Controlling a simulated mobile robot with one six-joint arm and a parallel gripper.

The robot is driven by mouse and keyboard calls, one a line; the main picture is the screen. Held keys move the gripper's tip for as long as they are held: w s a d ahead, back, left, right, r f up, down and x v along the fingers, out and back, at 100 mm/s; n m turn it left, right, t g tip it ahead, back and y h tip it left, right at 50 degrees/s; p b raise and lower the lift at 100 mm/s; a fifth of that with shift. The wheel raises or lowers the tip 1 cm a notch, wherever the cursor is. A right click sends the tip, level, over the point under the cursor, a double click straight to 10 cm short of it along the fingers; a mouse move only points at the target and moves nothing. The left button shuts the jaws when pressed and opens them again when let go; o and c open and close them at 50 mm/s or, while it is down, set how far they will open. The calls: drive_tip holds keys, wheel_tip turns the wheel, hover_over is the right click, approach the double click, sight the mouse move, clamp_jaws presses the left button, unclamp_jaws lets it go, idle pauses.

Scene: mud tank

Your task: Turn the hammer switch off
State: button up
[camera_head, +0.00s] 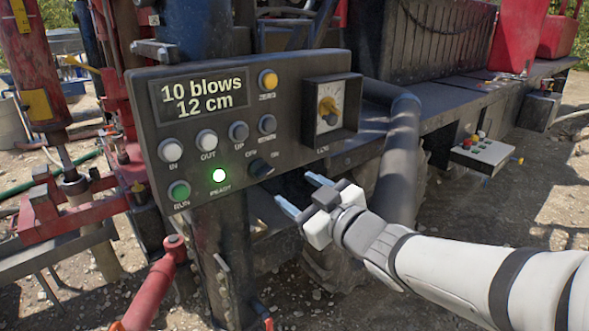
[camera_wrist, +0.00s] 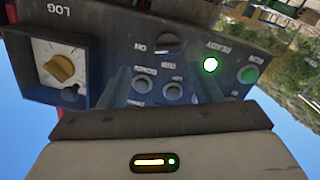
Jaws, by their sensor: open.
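The control panel (camera_head: 215,125) is a dark box with a display reading "10 blows 12 cm". A dark rotary switch (camera_head: 261,168) sits at its lower right, under OFF and ON labels. Which label it points at is hard to tell. A green READY light (camera_head: 219,175) glows to its left. My gripper (camera_head: 296,190) is open and empty, to the lower right of the switch and apart from it. In the wrist view the panel is upside down; the switch (camera_wrist: 172,43) shows beyond and between my two fingers (camera_wrist: 163,85).
A LOG box with a yellow knob (camera_head: 328,107) juts from the panel's right side. A thick dark pipe (camera_head: 402,150) stands behind my gripper. A red lever (camera_head: 155,285) is at the lower left. A small button box (camera_head: 483,150) hangs at the right.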

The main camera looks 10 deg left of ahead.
sight(266, 173)
drive_tip(key=shift+n+y, duration=0.3)
drive_tip(key=shift+y, duration=0.2)
drive_tip(key=x, duration=0.5)
drive_tip(key=s+p+x, duration=0.1)
drive_tip(key=x, duration=0.2)
drive_tip(key=shift+w+a+r, duration=0.1)
drive_tip(key=shift+a+r, duration=0.05)
drive_tip(key=shift+a, duration=0.3)
drive_tip(key=shift+c, duration=0.5)
drive_tip(key=c, duration=0.9)
